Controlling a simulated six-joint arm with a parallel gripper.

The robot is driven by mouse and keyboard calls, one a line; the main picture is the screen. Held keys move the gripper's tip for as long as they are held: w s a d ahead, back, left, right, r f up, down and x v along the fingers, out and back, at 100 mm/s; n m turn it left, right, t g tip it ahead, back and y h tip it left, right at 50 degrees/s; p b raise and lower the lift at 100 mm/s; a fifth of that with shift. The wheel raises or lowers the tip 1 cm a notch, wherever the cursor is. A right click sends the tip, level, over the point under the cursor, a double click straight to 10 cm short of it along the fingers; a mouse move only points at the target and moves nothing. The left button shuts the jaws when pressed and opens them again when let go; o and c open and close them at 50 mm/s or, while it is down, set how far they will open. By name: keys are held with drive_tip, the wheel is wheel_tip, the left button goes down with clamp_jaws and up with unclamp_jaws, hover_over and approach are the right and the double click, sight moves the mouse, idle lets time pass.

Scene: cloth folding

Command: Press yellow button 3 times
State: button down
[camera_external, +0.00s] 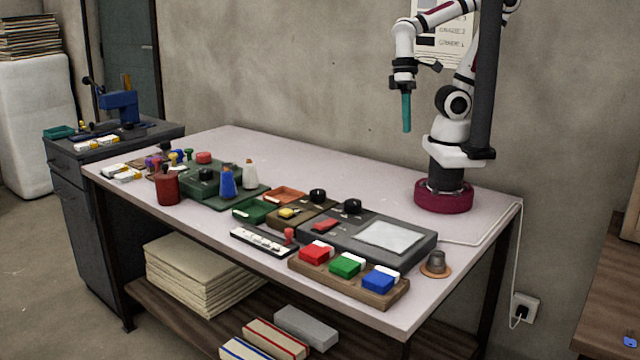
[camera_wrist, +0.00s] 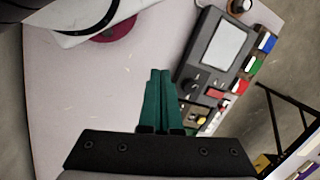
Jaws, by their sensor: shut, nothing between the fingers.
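A small yellow button (camera_external: 287,213) sits on a brown-olive box (camera_external: 308,217) near the middle of the table. In the wrist view the yellow button (camera_wrist: 201,120) shows to the right of the fingertips, lower in the picture. My gripper (camera_external: 406,128) has teal fingers that point down, shut and empty, high above the back right part of the table. It also shows in the wrist view (camera_wrist: 160,74), fingers together. It is well apart from the button.
A dark console (camera_external: 340,249) with a screen stands right of the box. A wooden block (camera_external: 394,293) carries red, green and blue buttons in front. Bottles and stamps crowd the left. The table's back strip (camera_external: 315,160) is clear.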

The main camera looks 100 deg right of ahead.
drive_tip(key=w+a+m+t+y, duration=0.1)
drive_tip(key=w+a+m+y, duration=0.45)
drive_tip(key=w, duration=0.85)
drive_tip(key=m+t, duration=0.4)
hover_over(286, 213)
drive_tip(key=d, duration=0.2)
wheel_tip(286, 213, down, 7)
drive_tip(key=shift+s+d, duration=0.2)
drive_tip(key=shift+f, duration=4.35)
drive_tip(key=shift+f, duration=0.1)
drive_tip(key=shift+f, duration=0.3)
